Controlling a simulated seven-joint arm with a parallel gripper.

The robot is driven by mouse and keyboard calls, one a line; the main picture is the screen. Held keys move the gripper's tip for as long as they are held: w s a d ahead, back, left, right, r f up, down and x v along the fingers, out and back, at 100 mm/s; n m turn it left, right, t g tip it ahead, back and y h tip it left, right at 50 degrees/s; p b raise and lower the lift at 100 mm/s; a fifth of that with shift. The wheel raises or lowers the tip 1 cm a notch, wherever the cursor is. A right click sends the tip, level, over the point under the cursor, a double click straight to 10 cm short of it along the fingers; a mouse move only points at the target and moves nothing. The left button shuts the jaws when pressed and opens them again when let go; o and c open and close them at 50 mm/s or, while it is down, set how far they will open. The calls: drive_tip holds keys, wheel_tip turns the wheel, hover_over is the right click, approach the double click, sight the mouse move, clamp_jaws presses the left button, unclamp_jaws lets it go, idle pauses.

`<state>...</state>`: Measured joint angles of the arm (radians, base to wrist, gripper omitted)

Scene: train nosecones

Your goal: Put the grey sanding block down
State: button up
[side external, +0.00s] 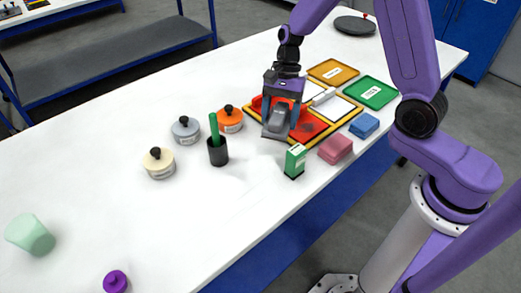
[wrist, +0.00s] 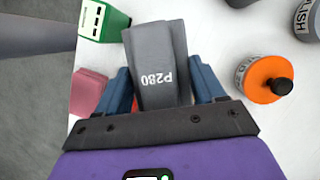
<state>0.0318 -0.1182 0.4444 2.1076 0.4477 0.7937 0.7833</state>
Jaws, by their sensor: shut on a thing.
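The grey sanding block (side external: 276,124) is between the fingers of my gripper (side external: 284,101). In the wrist view the grey block (wrist: 157,50) bears the white mark P280, and the blue fingers of my gripper (wrist: 162,85) are on either side of it. The block is at the near left part of a yellow-edged board (side external: 333,130), in front of its red area (side external: 309,126). I cannot tell whether the block touches the board or hangs just above it.
A green and white box (side external: 295,161), a pink block (side external: 335,149) and a blue block (side external: 364,125) stand near the front edge. An orange-lidded tin (side external: 231,121), a grey tin (side external: 186,131), a cream tin (side external: 159,164) and a black cup (side external: 218,152) are left. The table's near left is mostly clear.

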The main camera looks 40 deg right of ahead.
drive_tip(key=w+a+m+t+y, duration=0.2)
drive_tip(key=a+m, duration=0.2)
drive_tip(key=m, duration=0.2)
approach(257, 152)
drive_tip(key=shift+a+x, duration=0.15)
drive_tip(key=shift+x, duration=1.15)
drive_tip(key=shift+a+x, duration=0.15)
drive_tip(key=shift+x, duration=1.15)
drive_tip(key=shift+f, duration=0.45)
drive_tip(key=o, duration=1.4)
drive_tip(key=shift+r, duration=0.1)
drive_tip(key=shift+r, duration=0.3)
drive_tip(key=v, duration=1.2)
drive_tip(key=shift+a+r, duration=0.15)
drive_tip(key=shift+r, duration=0.15)
